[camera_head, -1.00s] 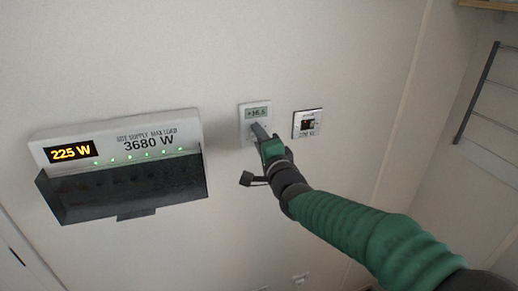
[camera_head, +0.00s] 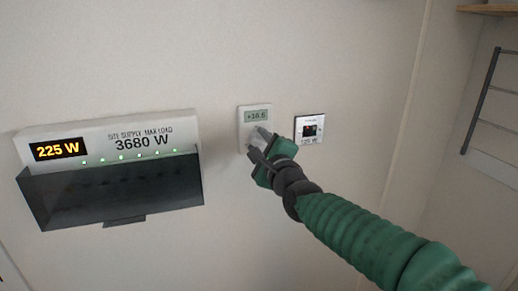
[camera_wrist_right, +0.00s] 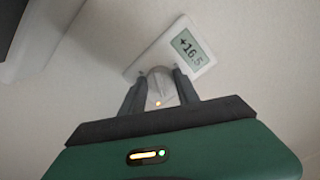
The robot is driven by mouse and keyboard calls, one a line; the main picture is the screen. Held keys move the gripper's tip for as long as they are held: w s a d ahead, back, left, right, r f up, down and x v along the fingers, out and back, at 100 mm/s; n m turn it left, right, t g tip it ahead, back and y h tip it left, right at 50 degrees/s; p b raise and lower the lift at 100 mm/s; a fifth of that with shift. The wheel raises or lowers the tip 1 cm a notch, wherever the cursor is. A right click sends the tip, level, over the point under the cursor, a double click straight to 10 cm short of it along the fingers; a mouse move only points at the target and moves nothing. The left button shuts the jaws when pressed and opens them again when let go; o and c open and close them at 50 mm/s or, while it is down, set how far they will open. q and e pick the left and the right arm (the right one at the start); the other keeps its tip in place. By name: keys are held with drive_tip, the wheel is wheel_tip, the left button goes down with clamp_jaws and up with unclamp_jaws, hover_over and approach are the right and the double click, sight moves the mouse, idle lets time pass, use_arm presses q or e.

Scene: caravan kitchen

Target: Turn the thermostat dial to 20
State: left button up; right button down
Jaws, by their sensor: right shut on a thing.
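The white thermostat (camera_head: 254,112) is on the wall, and its display reads +16.5. It also shows in the right wrist view (camera_wrist_right: 148,59), with the display reading +16.5. My right gripper (camera_head: 259,136) is at the lower half of the thermostat. In the right wrist view its two dark fingers (camera_wrist_right: 160,84) are shut on the pale round dial (camera_wrist_right: 158,83), one on each side. The fingers hide part of the dial. My left gripper is out of view.
A white power panel (camera_head: 100,139) reading 225 W and 3680 W, with a dark cover (camera_head: 115,190), is on the wall at left. A small square switch panel (camera_head: 309,128) is just right of the thermostat. A rack (camera_head: 482,100) is at far right.

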drive_tip(key=shift+f, duration=0.3)
drive_tip(key=c, duration=1.1)
unclamp_jaws()
drive_tip(key=shift+o, duration=1)
drive_tip(key=shift+w, duration=0.15)
drive_tip(key=shift+r, duration=0.1)
drive_tip(key=b+v, duration=1.7)
drive_tip(key=b, duration=0.3)
drive_tip(key=shift+w, duration=0.1)
